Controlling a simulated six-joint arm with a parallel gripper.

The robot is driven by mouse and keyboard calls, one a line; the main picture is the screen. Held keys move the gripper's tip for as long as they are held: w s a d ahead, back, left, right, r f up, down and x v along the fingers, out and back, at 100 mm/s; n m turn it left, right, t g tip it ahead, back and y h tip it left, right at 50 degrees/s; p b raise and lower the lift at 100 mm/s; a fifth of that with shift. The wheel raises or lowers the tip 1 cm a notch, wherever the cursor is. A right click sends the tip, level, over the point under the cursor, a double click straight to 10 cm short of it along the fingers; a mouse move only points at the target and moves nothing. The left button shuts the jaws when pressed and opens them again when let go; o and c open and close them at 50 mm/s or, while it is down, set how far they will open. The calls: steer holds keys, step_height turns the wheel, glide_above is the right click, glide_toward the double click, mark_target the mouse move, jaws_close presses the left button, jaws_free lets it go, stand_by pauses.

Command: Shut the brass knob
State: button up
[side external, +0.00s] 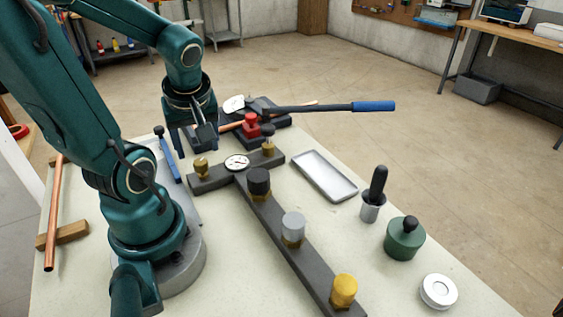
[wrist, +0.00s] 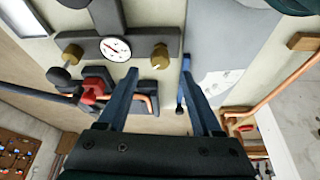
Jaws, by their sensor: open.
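The yellow brass knob (side external: 343,291) sits on a brass fitting at the near end of the dark manifold bar (side external: 270,208) in the side view. I cannot tell how far it is turned, and it is out of the wrist view. A grey knob (side external: 293,226) and a black knob (side external: 258,182) stand farther along the bar. My gripper (side external: 195,150) is open and empty, above the far left of the table, well away from the brass knob. Its two blue fingers (wrist: 163,95) are spread in the wrist view.
A dial gauge (side external: 237,162) sits between small brass fittings on the crossbar. A red vise (side external: 251,126) and a blue-handled tool (side external: 373,106) lie behind. A tray (side external: 324,175), black-handled tool (side external: 378,186), green canister (side external: 404,240) and white roll (side external: 438,291) stand right of the bar.

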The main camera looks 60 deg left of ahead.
mark_target(200, 161)
steer(key=n+h, duration=0.1)
steer(key=n, duration=0.3)
steer(key=a+n+h, duration=0.1)
steer(key=n, duration=0.3)
steer(key=w+n+h, duration=0.1)
steer(key=n, duration=0.4)
steer(key=shift+a+r+h, duration=0.15)
steer(key=shift+r+h, duration=0.2)
steer(key=shift+h, duration=0.05)
steer(key=shift+s+a+f+n, duration=0.15)
steer(key=shift+a+n, duration=0.2)
steer(key=shift+n, duration=0.25)
steer(key=shift+s+a+f+g, duration=0.2)
steer(key=shift+s+f+g, duration=0.05)
steer(key=shift+g, duration=0.05)
steer(key=shift+f, duration=2.35)
jaws_close()
